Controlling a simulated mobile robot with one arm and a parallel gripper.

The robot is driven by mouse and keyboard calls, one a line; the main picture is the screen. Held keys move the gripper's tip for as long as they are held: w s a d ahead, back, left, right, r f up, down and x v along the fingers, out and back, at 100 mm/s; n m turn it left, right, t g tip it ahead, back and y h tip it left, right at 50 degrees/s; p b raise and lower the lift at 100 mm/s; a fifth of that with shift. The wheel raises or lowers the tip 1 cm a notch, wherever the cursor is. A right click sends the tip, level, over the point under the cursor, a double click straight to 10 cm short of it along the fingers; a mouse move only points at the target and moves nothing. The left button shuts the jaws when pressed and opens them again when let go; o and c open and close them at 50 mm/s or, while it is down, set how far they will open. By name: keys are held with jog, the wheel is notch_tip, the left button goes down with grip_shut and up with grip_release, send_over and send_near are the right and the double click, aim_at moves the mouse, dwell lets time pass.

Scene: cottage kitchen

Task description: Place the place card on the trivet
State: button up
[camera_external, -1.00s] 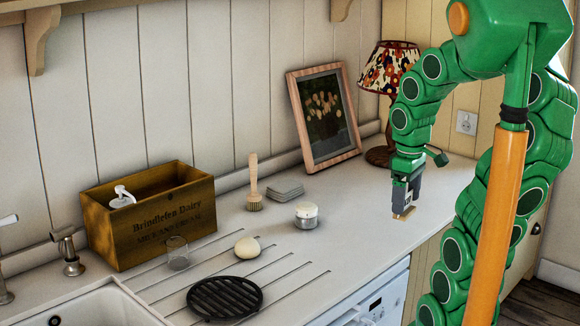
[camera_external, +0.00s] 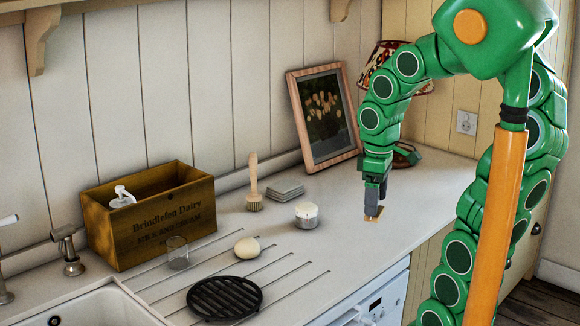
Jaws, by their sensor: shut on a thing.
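The trivet (camera_external: 225,297) is a round black slatted disc. It lies on the counter's grooved area at the front, near the sink, with nothing on it. My gripper (camera_external: 373,211) points down over the right part of the counter, well to the right of the trivet and behind it. It is shut on a small tan piece, which seems to be the place card (camera_external: 372,218). The piece is mostly hidden by the fingers and too small to show any writing. I cannot tell whether it touches the counter.
A white lidded jar (camera_external: 307,216), a pale egg-shaped thing (camera_external: 247,247) and a glass (camera_external: 177,254) stand between my gripper and the wooden crate (camera_external: 150,216). A brush (camera_external: 254,184), stacked coasters (camera_external: 286,189), a picture frame (camera_external: 324,117) and a lamp (camera_external: 402,62) are farther back.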

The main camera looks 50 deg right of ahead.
jog(key=w+a+r+n, duration=0.2)
jog(key=a+n, duration=0.7)
jog(key=a, duration=2)
send_near(227, 291)
jog(key=shift+s+d+f, duration=0.1)
jog(key=shift+s+f, duration=0.2)
jog(key=shift+w+f, duration=0.25)
jog(key=shift+f, duration=1.7)
jog(key=shift+f, duration=0.15)
jog(key=o, duration=0.8)
jog(key=shift+o, duration=0.2)
notch_tip(227, 291, up, 12)
